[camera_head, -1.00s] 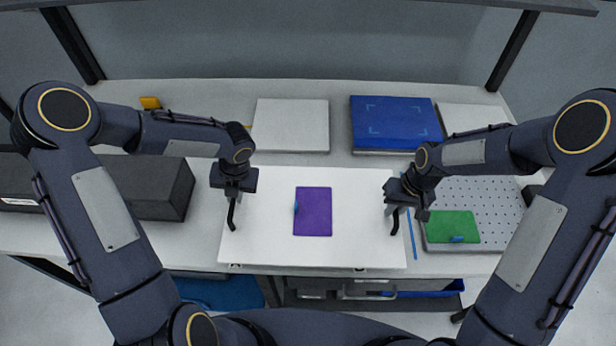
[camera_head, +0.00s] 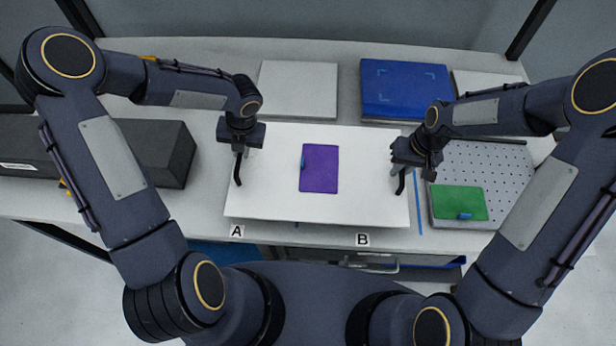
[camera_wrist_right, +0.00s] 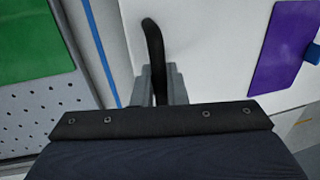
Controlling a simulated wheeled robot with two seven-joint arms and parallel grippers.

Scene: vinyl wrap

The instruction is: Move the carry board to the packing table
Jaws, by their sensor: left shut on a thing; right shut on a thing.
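The white carry board (camera_head: 270,185) is in the middle of the head view, with a purple sheet (camera_head: 320,170) lying on it. I cannot tell which surface is the packing table.
A perforated tray (camera_head: 490,165) with a green sheet (camera_head: 458,203) lies close right of the board. A dark box (camera_head: 160,152) stands at left. A white panel (camera_head: 300,90) and a blue panel (camera_head: 405,90) lie behind. Labels A (camera_head: 237,231) and B (camera_head: 362,240) show at the table's front.

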